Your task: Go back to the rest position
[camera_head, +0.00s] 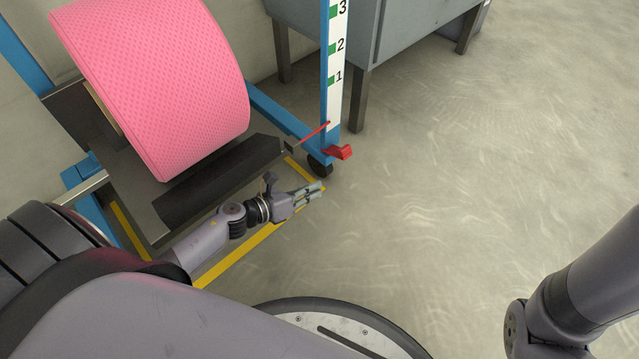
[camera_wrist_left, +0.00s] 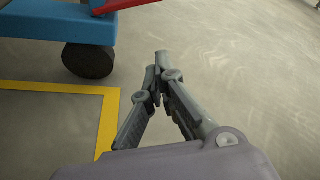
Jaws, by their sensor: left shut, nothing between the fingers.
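My left gripper (camera_head: 314,189) is shut and empty, low over the floor near the corner of the yellow floor marking (camera_head: 248,245). In the left wrist view its fingers (camera_wrist_left: 158,62) meet at the tips with nothing between them. My left arm reaches in from the left, in front of a blue-framed cart (camera_head: 285,122). My right arm shows at the right edge, but its gripper is out of view.
A large pink roll (camera_head: 160,75) lies on the cart. The cart has a black wheel (camera_wrist_left: 88,60), a red pedal (camera_head: 341,152) and a numbered post (camera_head: 335,60). A grey cabinet (camera_head: 415,25) stands behind. The floor to the right (camera_head: 480,160) is clear.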

